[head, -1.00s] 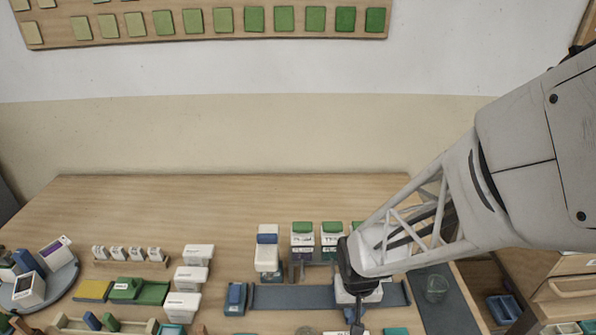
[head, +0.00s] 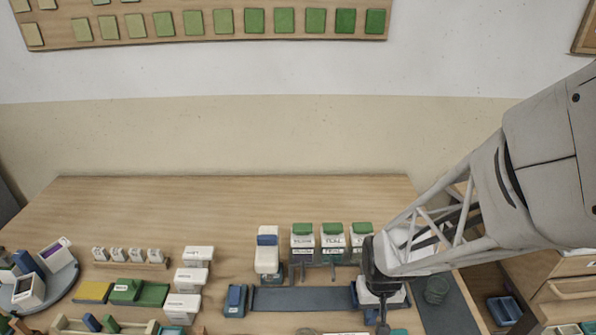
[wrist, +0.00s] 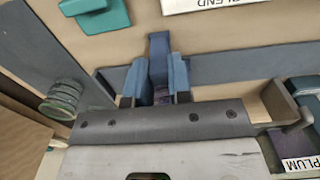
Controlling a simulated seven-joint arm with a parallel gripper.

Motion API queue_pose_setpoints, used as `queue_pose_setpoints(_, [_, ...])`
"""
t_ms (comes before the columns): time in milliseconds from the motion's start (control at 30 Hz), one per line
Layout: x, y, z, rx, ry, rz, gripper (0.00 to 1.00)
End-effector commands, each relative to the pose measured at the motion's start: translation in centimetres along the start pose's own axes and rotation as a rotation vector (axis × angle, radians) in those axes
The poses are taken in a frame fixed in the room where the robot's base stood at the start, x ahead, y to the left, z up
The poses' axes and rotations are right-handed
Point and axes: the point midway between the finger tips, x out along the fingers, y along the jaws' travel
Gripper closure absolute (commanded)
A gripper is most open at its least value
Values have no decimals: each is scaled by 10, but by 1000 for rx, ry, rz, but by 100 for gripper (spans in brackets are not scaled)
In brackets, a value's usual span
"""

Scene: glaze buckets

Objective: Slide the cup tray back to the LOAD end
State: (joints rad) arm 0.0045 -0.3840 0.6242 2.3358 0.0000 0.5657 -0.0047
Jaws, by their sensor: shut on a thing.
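A blue upright handle (wrist: 159,50) stands between my two blue fingertips. My gripper (wrist: 157,83) is shut on this handle; in the head view my gripper (head: 378,308) is at the rail's right part. My wrist hides much of the tray, and I cannot tell what is in it.
White buckets with green lids (head: 332,239) stand just behind the rail. A blue-grey block (head: 235,300) is at its left end and a white-and-blue dispenser (head: 267,253) behind that. The rail's middle is clear.

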Motion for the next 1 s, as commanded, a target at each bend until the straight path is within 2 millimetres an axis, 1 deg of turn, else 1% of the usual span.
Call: queue_pose_setpoints(1000, [-1,50,-1,1,2,0,100])
